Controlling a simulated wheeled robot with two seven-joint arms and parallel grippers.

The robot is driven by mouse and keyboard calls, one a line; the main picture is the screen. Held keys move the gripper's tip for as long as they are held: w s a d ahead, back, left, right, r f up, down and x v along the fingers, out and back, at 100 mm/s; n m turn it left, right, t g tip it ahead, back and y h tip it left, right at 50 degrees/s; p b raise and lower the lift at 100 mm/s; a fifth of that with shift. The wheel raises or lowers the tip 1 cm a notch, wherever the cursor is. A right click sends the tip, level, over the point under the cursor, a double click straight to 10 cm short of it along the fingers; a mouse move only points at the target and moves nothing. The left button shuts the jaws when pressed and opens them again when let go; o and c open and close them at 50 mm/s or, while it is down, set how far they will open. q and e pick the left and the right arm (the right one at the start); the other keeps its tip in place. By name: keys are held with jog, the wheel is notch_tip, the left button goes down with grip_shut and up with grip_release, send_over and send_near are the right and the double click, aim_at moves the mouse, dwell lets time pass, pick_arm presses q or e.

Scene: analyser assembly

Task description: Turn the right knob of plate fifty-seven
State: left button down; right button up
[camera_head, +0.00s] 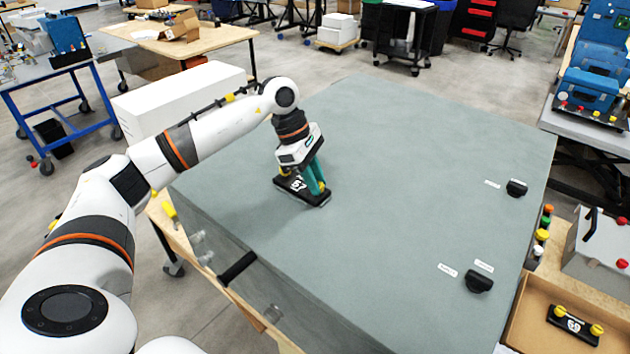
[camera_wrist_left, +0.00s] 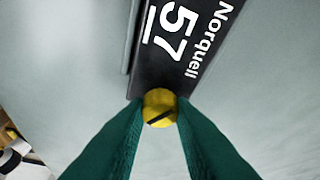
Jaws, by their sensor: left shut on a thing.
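The black plate fifty-seven (camera_head: 296,188) lies on the grey-green tabletop, and its white "57" and "Norquell" print shows in the left wrist view (camera_wrist_left: 182,50). My left gripper (camera_head: 321,187) reaches down onto the plate's right end, its green fingers pointing at the surface. In the left wrist view the fingers (camera_wrist_left: 160,112) are shut on a yellow knob (camera_wrist_left: 160,95) with a dark slot that runs at a slant. The plate's other yellow knob (camera_head: 284,172) is partly hidden by the gripper in the head view. My right gripper is not in view.
A cardboard tray (camera_head: 545,335) at the lower right holds another black plate (camera_head: 574,325) with two yellow knobs. Two black handles with labels, a near one (camera_head: 479,282) and a far one (camera_head: 516,188), sit on the tabletop's right side. The tabletop's middle is clear.

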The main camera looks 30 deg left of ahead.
pick_arm(q)
jog(key=n+t+b, duration=0.1)
jog(key=n+b, duration=0.1)
jog(key=shift+f+n+b, duration=0.15)
jog(key=shift+n+b, duration=0.15)
jog(key=shift+n, duration=0.1)
jog(key=shift+s+n+t+y+b, duration=0.1)
jog(key=shift+n+t+y+b, duration=0.3)
jog(key=shift+n+b, duration=0.6)
jog(key=shift+n, duration=0.4)
jog(key=shift+r, duration=0.2)
jog(key=c, duration=1.2)
grip_release()
jog(key=shift+a+r, duration=0.1)
jog(key=shift+r, duration=0.15)
jog(key=b+v, duration=0.2)
jog(key=v, duration=0.9)
jog(key=shift+s+r, duration=0.25)
